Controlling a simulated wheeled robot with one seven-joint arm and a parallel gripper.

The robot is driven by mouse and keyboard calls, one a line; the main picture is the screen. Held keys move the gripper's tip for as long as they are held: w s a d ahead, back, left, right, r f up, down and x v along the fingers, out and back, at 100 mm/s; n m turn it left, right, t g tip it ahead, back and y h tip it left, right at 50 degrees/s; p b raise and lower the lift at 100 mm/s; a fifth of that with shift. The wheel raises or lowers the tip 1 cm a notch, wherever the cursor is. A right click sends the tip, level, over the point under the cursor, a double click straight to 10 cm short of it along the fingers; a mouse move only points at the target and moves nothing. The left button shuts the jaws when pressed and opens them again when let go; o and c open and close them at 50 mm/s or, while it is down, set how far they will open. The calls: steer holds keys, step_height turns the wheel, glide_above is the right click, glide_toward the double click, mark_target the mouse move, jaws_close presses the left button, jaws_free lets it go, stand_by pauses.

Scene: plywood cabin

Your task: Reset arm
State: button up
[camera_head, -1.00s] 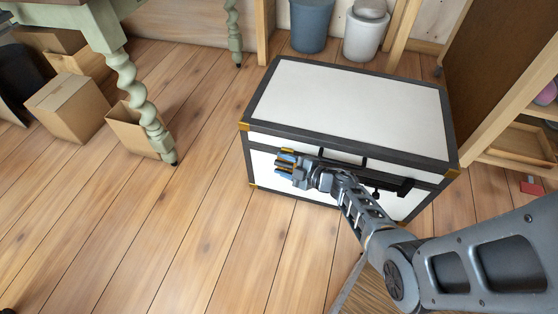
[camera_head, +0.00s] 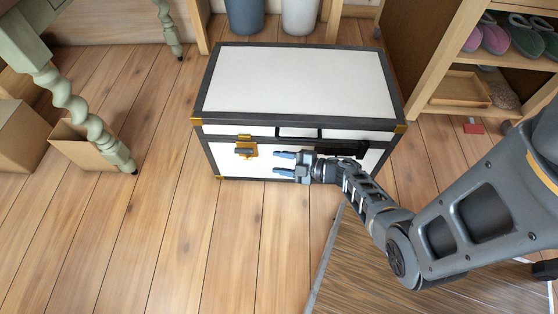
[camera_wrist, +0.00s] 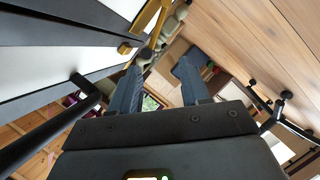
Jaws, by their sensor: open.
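My gripper (camera_head: 284,164) is in front of the white chest (camera_head: 300,82), near the front face and just right of its gold latch (camera_head: 246,147). The two fingers are apart and nothing is between them. The chest has black edges, gold corners and a black front handle (camera_head: 298,132); its lid is shut. In the wrist view my gripper (camera_wrist: 160,88) shows both fingers spread, with the chest's white and black side (camera_wrist: 50,50) close on the left. I cannot tell whether the gripper touches the chest.
A wooden shelf with shoes (camera_head: 520,38) stands at the right. A green table leg (camera_head: 85,115) and cardboard boxes (camera_head: 75,148) are at the left. Buckets (camera_head: 245,15) stand behind the chest. The wooden floor (camera_head: 190,235) at front left is clear.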

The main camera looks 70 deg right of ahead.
stand_by(0.4)
steer(key=s+a+r+m, duration=0.4)
steer(key=s+a+r, duration=0.3)
steer(key=r, duration=0.5)
steer(key=s+a+r+m, duration=0.3)
steer(key=s+a+r, duration=0.2)
steer(key=a+r, duration=0.5)
steer(key=s+a+r+m, duration=0.4)
steer(key=s+a+r, duration=0.2)
steer(key=r, duration=0.8)
step_height(320, 180, up, 24)
steer(key=p, duration=2.4)
steer(key=shift+w+f+h, duration=0.15)
steer(key=shift+f+h, duration=0.05)
steer(key=shift+h, duration=0.1)
